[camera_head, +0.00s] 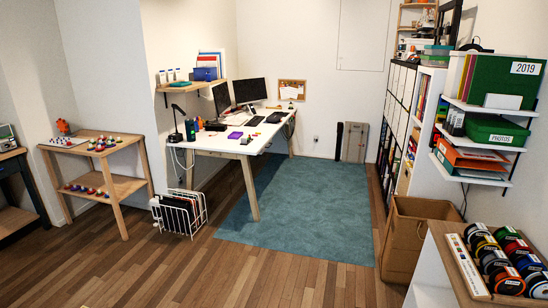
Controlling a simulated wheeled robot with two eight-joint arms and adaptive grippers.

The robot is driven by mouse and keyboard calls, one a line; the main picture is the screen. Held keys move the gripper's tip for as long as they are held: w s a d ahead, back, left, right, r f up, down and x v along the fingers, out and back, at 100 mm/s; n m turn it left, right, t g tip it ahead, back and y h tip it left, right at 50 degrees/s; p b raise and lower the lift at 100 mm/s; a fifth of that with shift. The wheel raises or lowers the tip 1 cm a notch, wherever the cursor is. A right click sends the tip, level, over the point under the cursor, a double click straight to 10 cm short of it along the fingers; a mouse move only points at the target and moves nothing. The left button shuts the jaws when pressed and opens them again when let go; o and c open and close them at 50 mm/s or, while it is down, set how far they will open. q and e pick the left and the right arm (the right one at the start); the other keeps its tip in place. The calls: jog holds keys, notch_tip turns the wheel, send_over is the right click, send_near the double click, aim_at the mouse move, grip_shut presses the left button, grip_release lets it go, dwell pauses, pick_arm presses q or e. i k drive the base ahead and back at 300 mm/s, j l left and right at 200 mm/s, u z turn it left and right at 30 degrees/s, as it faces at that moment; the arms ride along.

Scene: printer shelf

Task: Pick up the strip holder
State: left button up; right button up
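No part is clearly recognisable as the strip holder. A narrow white strip-shaped piece (467,266) with small dark and coloured marks lies at the lower right, along the left side of a group of round, labelled coloured spools (497,258). I cannot tell whether it is the strip holder. The piece and the spools rest on a wooden board or tabletop (446,248) cut off by the picture's edge. Neither of my grippers shows in this view.
A cardboard box (408,232) stands left of the wooden surface. Wall shelves (497,131) with folders hang above. A white desk (236,144) with monitors stands at the back, a wooden rack (105,186) at the left. The wooden floor (255,270) in front is clear.

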aim_at(244, 142)
jog(key=i, duration=4.8)
jog(key=i+l+u, duration=0.1)
jog(key=i+u, duration=0.15)
jog(key=i, duration=0.25)
jog(key=i+l+u, duration=0.25)
jog(key=i, duration=0.3)
jog(key=j, duration=0.1)
